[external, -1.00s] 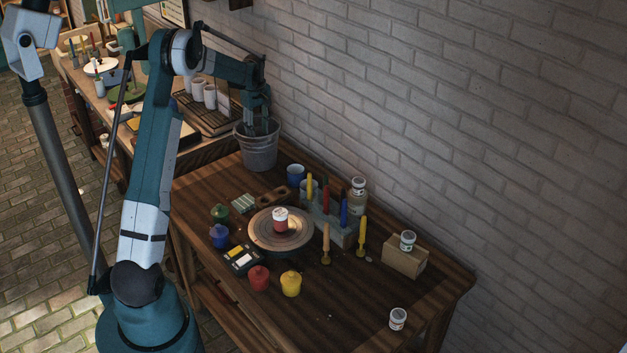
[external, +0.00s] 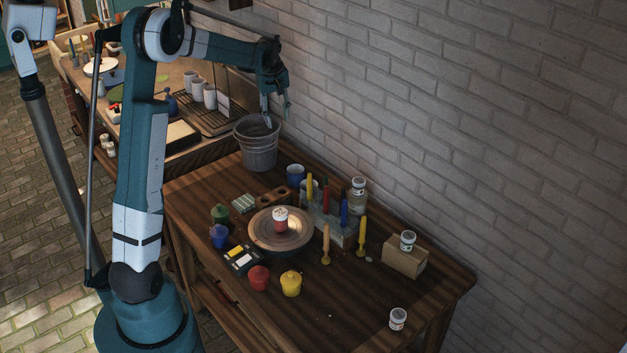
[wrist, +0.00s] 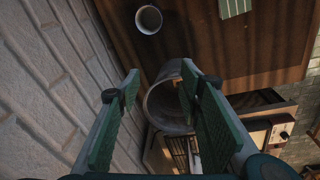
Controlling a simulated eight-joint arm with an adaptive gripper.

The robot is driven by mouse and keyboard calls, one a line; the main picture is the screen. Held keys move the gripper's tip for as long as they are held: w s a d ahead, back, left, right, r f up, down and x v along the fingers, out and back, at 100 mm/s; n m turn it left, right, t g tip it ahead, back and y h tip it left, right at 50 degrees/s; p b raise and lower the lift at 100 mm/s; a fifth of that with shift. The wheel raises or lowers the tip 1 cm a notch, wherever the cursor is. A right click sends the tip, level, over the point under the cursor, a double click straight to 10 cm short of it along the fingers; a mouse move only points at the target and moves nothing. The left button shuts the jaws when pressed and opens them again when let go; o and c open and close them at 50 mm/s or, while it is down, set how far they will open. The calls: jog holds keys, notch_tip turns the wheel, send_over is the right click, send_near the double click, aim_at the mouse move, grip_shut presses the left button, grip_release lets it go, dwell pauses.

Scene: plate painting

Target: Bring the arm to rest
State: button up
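My gripper (external: 276,109) is raised above the grey metal bucket (external: 258,150) at the far corner of the wooden table (external: 300,320) in the external view. In the wrist view my gripper (wrist: 165,100) has its two green-padded fingers spread wide, with nothing between them. The bucket (wrist: 165,103) shows beyond and between the fingers, and the right finger hides part of it. My fingers appear apart from the bucket rim. What lies inside the bucket cannot be made out.
A brick wall (external: 450,130) runs close along the table's right side. A blue cup (external: 295,175) stands beside the bucket. A round turntable (external: 265,238) bears a small red-and-white jar (external: 280,219). The near table end is mostly clear.

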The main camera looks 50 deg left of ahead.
jog(key=s+d+r+m+t+p, duration=0.15)
jog(key=s+d+r, duration=0.3)
jog(key=d, duration=0.45)
jog(key=s+d+r+m, duration=0.3)
jog(key=s+d+r, duration=0.15)
jog(key=d, duration=0.35)
jog(key=s+d+r+m+t+p, duration=0.1)
jog(key=s+d+r+m, duration=0.1)
jog(key=s+d+r, duration=0.5)
jog(key=s+d+f+m+t+p, duration=0.2)
jog(key=s+d+m, duration=0.6)
jog(key=s+d, duration=1.1)
jog(key=shift+d+f+t+h, duration=0.3)
jog(key=shift+d+f+t, duration=0.1)
jog(key=shift+f+t, duration=0.3)
